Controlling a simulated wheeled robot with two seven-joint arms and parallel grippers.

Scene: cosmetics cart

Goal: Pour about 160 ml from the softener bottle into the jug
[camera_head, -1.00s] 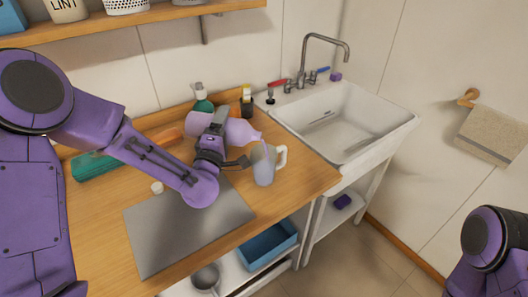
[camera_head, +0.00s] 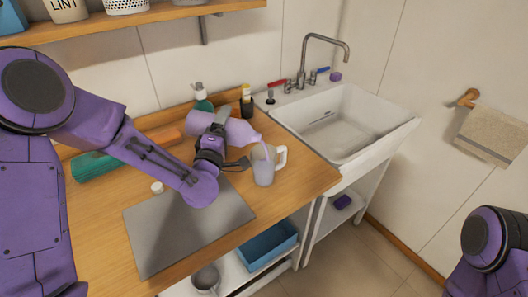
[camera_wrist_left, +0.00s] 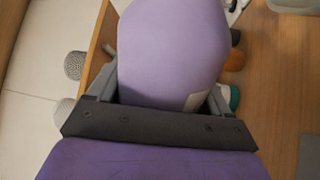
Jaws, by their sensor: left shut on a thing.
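The softener bottle is lilac (camera_head: 240,131) and lies tilted nearly on its side in the head view, its mouth pointing right over the jug. My left gripper (camera_head: 212,150) is shut on it; the bottle (camera_wrist_left: 172,50) also fills the middle of the left wrist view between the fingers (camera_wrist_left: 155,95). The clear jug (camera_head: 263,168) stands upright on the counter, handle to the right, just below the bottle's mouth. A thin lilac stream seems to run from the mouth into the jug, and lilac liquid shows inside. The exact level cannot be read. My right gripper is out of view.
A grey mat (camera_head: 185,230) lies on the wooden counter (camera_head: 300,183), with a small white cap (camera_head: 157,187) at its back edge. A green-teal bottle (camera_head: 203,103) and a dark bottle (camera_head: 247,105) stand behind. The sink (camera_head: 345,125) is to the right.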

